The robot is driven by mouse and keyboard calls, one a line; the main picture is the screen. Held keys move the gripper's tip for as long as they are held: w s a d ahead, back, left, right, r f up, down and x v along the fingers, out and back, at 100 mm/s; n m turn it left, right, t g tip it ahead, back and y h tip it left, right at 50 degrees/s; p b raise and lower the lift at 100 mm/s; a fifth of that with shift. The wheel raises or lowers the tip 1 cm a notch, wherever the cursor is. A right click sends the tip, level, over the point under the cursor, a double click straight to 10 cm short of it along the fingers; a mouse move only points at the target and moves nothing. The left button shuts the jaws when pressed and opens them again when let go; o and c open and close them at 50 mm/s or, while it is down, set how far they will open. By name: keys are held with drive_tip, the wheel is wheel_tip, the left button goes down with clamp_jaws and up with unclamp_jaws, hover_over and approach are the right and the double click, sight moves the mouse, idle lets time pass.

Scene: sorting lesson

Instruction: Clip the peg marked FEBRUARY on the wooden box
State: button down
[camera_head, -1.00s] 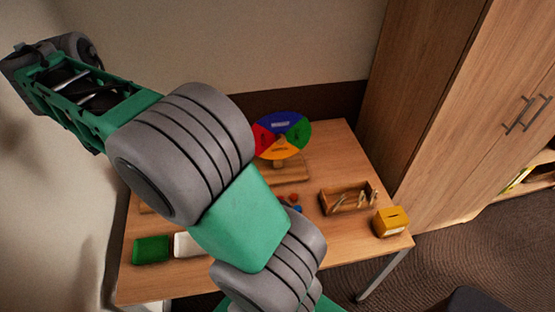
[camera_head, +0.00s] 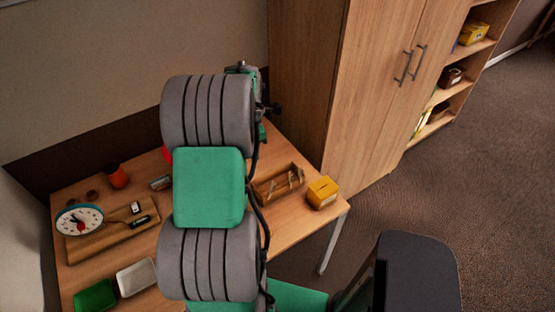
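An open wooden box (camera_head: 260,198) stands on the table right of my arm. Several small pale wooden pieces (camera_head: 288,180), peg-like in shape, lie in it. No lettering on them can be read, so I cannot tell which is marked FEBRUARY. My raised arm covers the middle of the table and the left end of the box area. My gripper is not clearly visible; the far end of my arm is hidden behind its own thick links.
A yellow slotted box (camera_head: 322,192) stands at the table's right edge. A clock (camera_head: 79,219) on a wooden board, a red-orange cup (camera_head: 117,175), a green tray (camera_head: 96,296) and a white tray (camera_head: 137,277) are at left. A tall cabinet (camera_head: 345,90) stands behind.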

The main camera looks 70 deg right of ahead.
drive_tip(key=s+d+f+n+b, duration=0.1)
drive_tip(key=s+f+b, duration=0.2)
drive_tip(key=s+f, duration=0.5)
drive_tip(key=shift+d+f, duration=0.25)
drive_tip(key=shift+d, duration=0.05)
drive_tip(key=shift+s, duration=0.1)
drive_tip(key=shift+d+b, duration=0.1)
drive_tip(key=shift+b, duration=0.4)
idle(0.7)
drive_tip(key=shift+f, duration=0.1)
idle(0.3)
drive_tip(key=shift+s+f+b, duration=0.1)
drive_tip(key=shift+f+b, duration=0.5)
drive_tip(key=shift+f, duration=0.1)
drive_tip(key=shift+f+b, duration=0.55)
drive_tip(key=shift+f, duration=0.25)
